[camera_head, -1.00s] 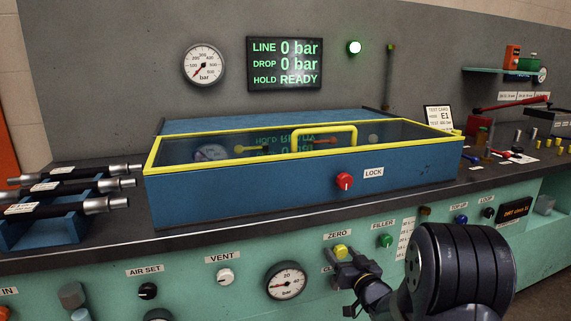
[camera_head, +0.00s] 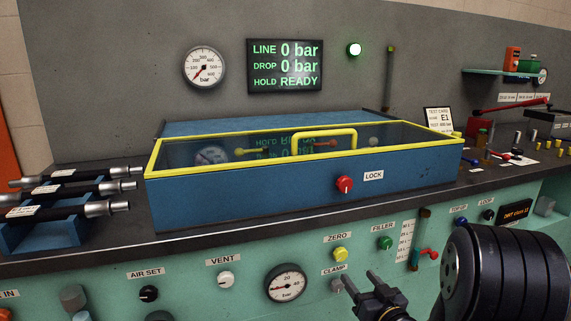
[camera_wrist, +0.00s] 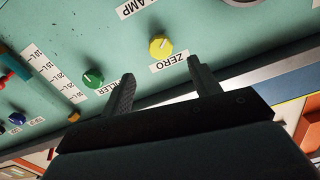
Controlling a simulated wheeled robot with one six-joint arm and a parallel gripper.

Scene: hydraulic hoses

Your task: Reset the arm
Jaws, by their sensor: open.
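My gripper (camera_head: 360,281) is open and empty in front of the green panel, below the yellow ZERO knob (camera_head: 340,254) and by the CLAMP label. In the wrist view my gripper (camera_wrist: 161,82) shows its two fingers spread apart, with nothing between them. The ZERO knob (camera_wrist: 160,47) lies beyond the fingertips, apart from them. The green FILLER knob (camera_wrist: 92,78) is near the left finger in the wrist view and shows in the head view (camera_head: 385,243).
A blue test box (camera_head: 250,202) with a yellow-framed clear lid stands on the bench, with a red LOCK knob (camera_head: 344,184). Hoses (camera_head: 75,188) lie in a rack at left. A gauge (camera_head: 286,283) and a red-handled valve (camera_head: 428,253) sit on the panel.

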